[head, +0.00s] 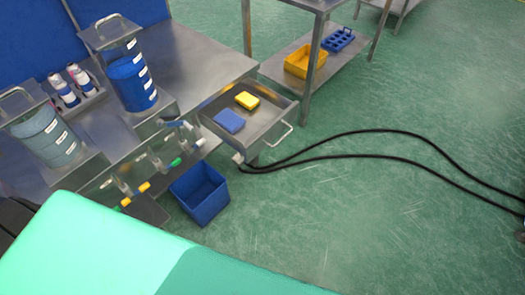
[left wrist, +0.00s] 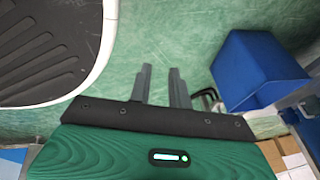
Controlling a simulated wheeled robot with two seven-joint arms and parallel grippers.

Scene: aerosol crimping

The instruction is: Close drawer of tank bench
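The tank bench (head: 195,57) is a grey metal bench at the left of the head view. Its drawer (head: 268,122) is pulled out at the right end, with a white bar handle (head: 279,134) on its front. A blue block (head: 229,121) and a yellow block (head: 247,100) lie in the drawer. My left gripper (left wrist: 160,72) shows in the left wrist view, its two fingers apart with nothing between them, above the green floor. It is away from the drawer. My right gripper is in neither view.
A blue bin (head: 200,193) stands on the floor below the bench; a blue bin also shows in the left wrist view (left wrist: 257,70). Black hoses (head: 380,132) cross the floor. A second table holds a yellow crate (head: 305,62). Floor in front of the drawer is mostly clear.

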